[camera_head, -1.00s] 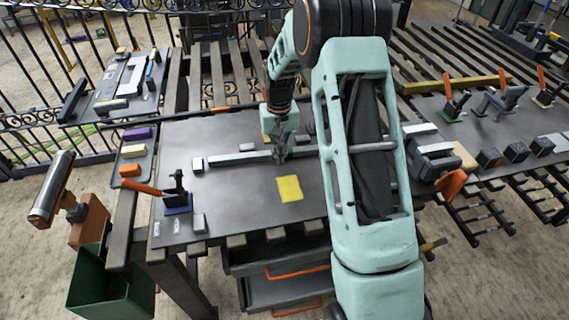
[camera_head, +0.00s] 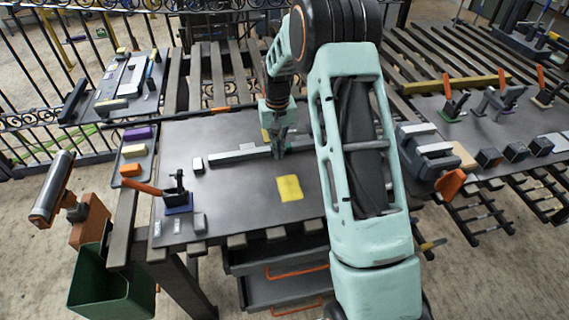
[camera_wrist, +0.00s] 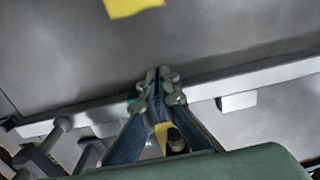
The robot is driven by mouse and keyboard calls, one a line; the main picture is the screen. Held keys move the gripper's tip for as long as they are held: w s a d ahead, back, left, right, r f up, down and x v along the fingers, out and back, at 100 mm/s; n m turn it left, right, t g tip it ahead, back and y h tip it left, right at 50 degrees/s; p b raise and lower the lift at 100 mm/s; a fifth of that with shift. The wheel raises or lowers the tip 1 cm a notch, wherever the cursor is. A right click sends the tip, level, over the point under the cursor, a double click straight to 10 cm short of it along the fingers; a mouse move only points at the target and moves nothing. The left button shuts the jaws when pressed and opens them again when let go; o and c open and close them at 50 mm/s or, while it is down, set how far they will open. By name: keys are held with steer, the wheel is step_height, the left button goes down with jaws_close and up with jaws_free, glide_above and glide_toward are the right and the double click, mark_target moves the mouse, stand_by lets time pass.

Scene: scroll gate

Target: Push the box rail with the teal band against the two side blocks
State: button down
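The long pale grey box rail (camera_head: 228,158) lies across the dark worktop, and it also crosses the wrist view (camera_wrist: 270,76). A small light block (camera_head: 247,147) sits against or very near the rail's far side; it also shows in the wrist view (camera_wrist: 236,102). The second side block is not clearly visible behind my gripper and arm. My gripper (camera_head: 279,156) is over the rail's middle; its fingertips look together in the wrist view (camera_wrist: 158,80), at the rail's near side. A bit of teal shows beside the fingers; the band is mostly hidden.
A yellow square (camera_head: 289,188) lies on the near worktop. A small grey block (camera_head: 198,165) stands off the rail's left end. An orange-handled clamp (camera_head: 176,195) stands at the near left, a grey vice (camera_head: 430,153) at the right. The near worktop is mostly clear.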

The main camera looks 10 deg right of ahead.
steer(key=shift+w+r, duration=0.1)
steer(key=shift+s, duration=1.2)
step_height(320, 180, up, 8)
steer(key=p, duration=0.4)
stand_by(0.3)
